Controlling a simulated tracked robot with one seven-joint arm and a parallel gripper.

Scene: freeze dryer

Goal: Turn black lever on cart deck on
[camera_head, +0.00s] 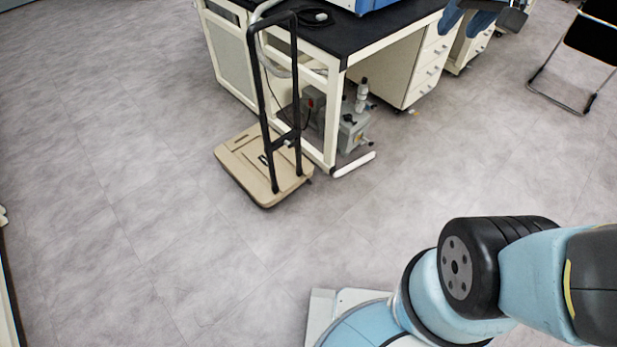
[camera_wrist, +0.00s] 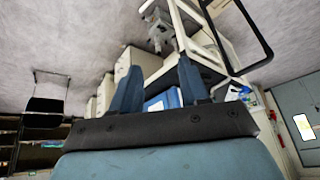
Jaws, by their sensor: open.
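The cart stands on the floor left of the black-topped bench, with a flat tan deck (camera_head: 240,172) and a tall black push handle (camera_head: 265,90). A small black piece (camera_head: 263,158) shows on the deck near the handle's foot; it may be the lever, but it is too small to tell its position.
The bench (camera_head: 345,30) has a white frame and drawers (camera_head: 430,60). A grey pump (camera_head: 352,125) sits under it, right of the cart. A black chair (camera_head: 590,40) stands far right. The floor left and in front of the cart is clear.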

